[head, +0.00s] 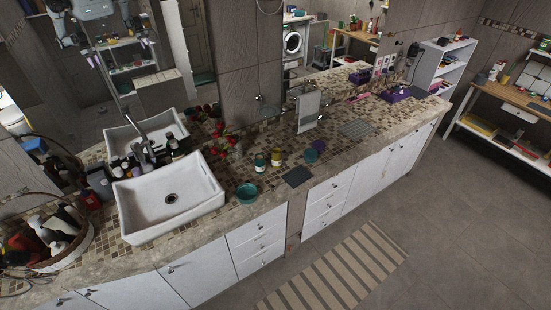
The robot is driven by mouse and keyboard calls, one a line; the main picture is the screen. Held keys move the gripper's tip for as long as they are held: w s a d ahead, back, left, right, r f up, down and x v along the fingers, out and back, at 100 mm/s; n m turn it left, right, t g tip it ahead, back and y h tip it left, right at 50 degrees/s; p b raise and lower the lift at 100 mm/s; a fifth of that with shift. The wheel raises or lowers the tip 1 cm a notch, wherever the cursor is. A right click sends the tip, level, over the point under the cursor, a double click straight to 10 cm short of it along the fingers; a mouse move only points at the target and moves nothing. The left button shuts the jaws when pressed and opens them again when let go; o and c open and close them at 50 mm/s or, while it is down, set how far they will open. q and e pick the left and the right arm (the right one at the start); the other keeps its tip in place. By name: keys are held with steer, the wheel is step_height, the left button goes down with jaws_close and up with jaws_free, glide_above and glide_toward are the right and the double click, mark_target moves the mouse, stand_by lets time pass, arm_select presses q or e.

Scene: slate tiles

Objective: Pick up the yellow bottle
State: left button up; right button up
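The yellow bottle (276,158) is small and squat. It stands upright on the mosaic-tiled counter, near the middle of the head view. A teal jar (260,163) stands close beside it on the left. Neither of my grippers shows directly over the counter, so I cannot see whether they are open or shut. Nothing is holding the yellow bottle.
A white basin (170,197) stands left, with dark bottles behind it. A teal bowl (246,193), dark flat mat (297,176), purple cup (311,155) and red flowers (222,140) surround the bottle. A striped rug (335,270) lies on the open floor.

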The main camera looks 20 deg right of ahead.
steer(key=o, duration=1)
